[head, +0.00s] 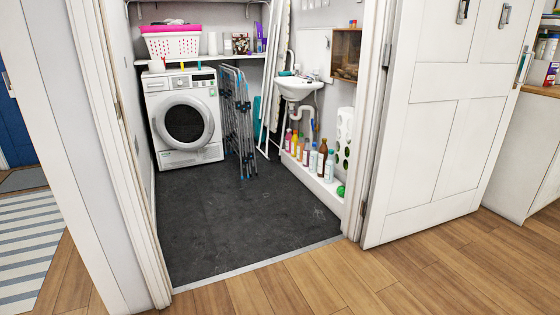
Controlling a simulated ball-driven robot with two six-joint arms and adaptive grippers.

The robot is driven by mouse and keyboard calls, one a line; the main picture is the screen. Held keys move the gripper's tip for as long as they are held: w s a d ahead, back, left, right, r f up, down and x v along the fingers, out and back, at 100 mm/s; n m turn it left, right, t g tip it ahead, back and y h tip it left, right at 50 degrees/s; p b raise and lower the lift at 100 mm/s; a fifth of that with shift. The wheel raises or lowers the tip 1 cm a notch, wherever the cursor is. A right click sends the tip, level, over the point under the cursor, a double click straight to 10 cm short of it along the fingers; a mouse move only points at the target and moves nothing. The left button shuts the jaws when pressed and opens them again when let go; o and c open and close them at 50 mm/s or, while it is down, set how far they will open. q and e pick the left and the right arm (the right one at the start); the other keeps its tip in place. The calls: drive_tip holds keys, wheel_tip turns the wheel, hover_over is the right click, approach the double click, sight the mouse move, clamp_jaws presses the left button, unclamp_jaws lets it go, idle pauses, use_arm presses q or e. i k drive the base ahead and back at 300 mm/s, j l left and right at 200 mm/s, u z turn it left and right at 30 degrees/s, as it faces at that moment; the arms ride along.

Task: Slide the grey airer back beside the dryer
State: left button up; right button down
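The grey airer (236,122) stands folded and upright just to the right of the dryer, its feet on the dark floor. Its frame overlaps the dryer's right edge in the picture, and I cannot tell whether they touch. The white dryer (184,119) has a round dark door and stands at the back left of the small room. Neither of my grippers shows in the head view.
The dark floor (230,225) is clear up to the doorway sill. Bottles (322,157) line a ledge at right below a small sink (298,87). A white frame (271,90) leans behind the airer. The open white door (450,120) stands at right.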

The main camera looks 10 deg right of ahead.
sight(243, 106)
drive_tip(key=i+z, duration=0.4)
drive_tip(key=i, duration=1)
drive_tip(key=i+j+u, duration=0.15)
drive_tip(key=i, duration=0.4)
drive_tip(key=i+u, duration=0.2)
drive_tip(key=i, duration=0.35)
drive_tip(key=i+l+u, duration=0.15)
drive_tip(key=i, duration=0.4)
drive_tip(key=i+u, duration=0.15)
drive_tip(key=i, duration=0.4)
drive_tip(key=i+l+u, duration=0.2)
drive_tip(key=i, duration=0.3)
drive_tip(key=i+u, duration=0.15)
drive_tip(key=i, duration=0.3)
drive_tip(key=i+l+u, duration=0.15)
drive_tip(key=i, duration=0.3)
drive_tip(key=i+l+u, duration=0.2)
drive_tip(key=i, duration=0.3)
